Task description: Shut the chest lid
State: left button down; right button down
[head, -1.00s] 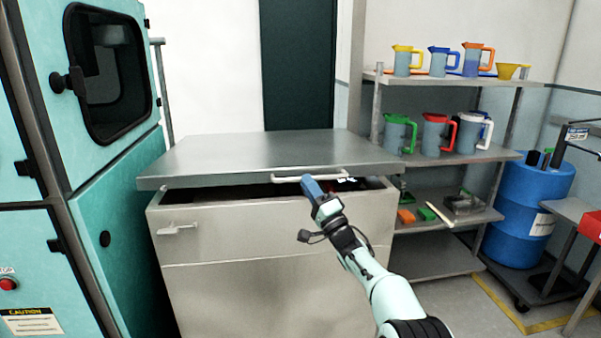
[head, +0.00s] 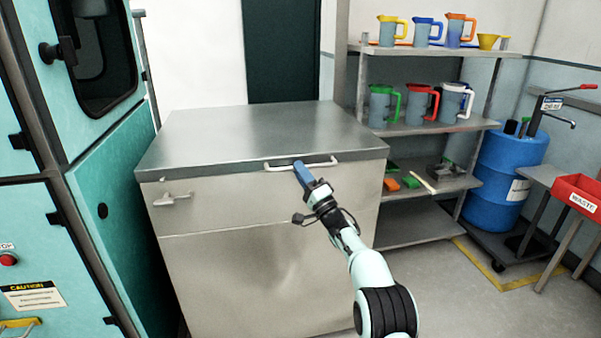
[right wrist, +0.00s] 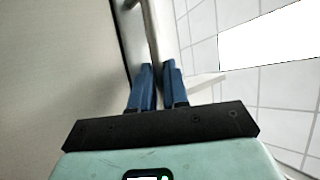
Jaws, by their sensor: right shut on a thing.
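The chest (head: 260,250) is a large grey metal box in the middle of the head view. Its lid (head: 265,130) lies down flat on the body, with no dark gap showing along the front edge. A pale bar handle (head: 325,161) runs along the lid's front edge. My right gripper (head: 300,168) is at this handle with its blue fingers shut on it. In the right wrist view the handle (right wrist: 152,35) runs up from between the two blue fingers (right wrist: 158,85). My left gripper is not in view.
A teal cabinet (head: 120,220) stands close at the chest's left. A shelf rack (head: 440,126) with several coloured jugs stands at the right. Beyond it are a blue drum (head: 505,165) and a red waste bin (head: 578,193). Grey floor (head: 450,300) is clear at the front right.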

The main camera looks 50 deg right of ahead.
jog(key=f, duration=0.2)
jog(key=shift+w+d+f+g, duration=0.15)
jog(key=shift+w+f+g, duration=0.15)
jog(key=shift+f+g, duration=0.1)
jog(key=c, duration=1.1)
grip_release()
jog(key=shift+d+f, duration=0.1)
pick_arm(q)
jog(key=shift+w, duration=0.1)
pick_arm(e)
jog(key=shift+s, duration=0.15)
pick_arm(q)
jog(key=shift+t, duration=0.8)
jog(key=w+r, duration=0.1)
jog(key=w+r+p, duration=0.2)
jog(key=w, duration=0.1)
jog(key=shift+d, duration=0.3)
pick_arm(e)
jog(key=v, duration=1.3)
jog(key=shift+r, duration=0.3)
